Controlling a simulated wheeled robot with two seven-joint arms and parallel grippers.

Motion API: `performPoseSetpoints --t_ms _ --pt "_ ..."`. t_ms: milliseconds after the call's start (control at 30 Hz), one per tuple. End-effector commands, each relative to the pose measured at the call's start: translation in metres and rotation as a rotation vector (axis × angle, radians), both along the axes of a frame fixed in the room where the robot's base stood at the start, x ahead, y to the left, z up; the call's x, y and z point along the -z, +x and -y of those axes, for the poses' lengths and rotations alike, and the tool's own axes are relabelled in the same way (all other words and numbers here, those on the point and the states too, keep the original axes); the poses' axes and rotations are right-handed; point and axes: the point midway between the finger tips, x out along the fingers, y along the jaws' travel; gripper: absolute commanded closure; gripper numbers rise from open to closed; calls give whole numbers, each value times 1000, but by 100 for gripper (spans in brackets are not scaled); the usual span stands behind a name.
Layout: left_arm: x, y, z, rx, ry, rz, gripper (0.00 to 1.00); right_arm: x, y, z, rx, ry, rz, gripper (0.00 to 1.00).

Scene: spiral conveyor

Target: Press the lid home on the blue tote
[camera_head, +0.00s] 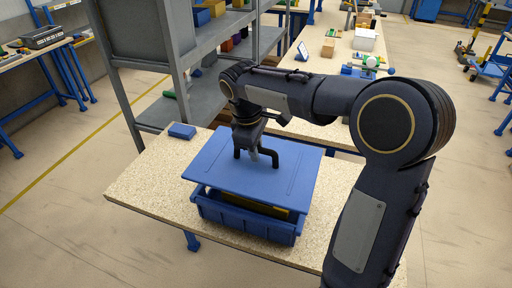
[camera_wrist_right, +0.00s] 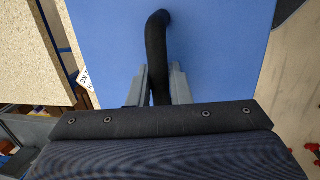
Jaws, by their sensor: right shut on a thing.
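The blue lid (camera_head: 295,165) is a flat panel with a black handle (camera_head: 273,154). It sits over the blue tote (camera_head: 245,222) on the speckled table. A gap shows between the lid's front edge and the tote rim, with a dark and yellow item (camera_head: 258,208) visible in it. The lid's back edge against the tote is hidden. My right gripper (camera_head: 254,153) is shut on the handle from above. In the right wrist view, the gripper fingers (camera_wrist_right: 158,88) flank the black handle, with the blue lid (camera_wrist_right: 225,50) behind. My left gripper is not in view.
A small blue box (camera_head: 182,131) lies on the table (camera_head: 145,185) behind and left of the tote. A grey shelf rack (camera_head: 177,60) stands close behind the table. Bare tabletop lies left of the tote. Another workbench (camera_head: 325,68) extends toward the back.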

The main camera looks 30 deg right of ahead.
Motion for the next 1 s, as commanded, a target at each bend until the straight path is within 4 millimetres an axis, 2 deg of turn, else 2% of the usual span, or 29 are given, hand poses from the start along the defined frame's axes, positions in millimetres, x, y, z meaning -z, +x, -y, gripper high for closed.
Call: performPoseSetpoints --t_ms 600,1000 --pt "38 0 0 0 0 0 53 54 0 0 0 -1 -1 99" --pt "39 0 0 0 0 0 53 58 0 0 0 0 0 99"
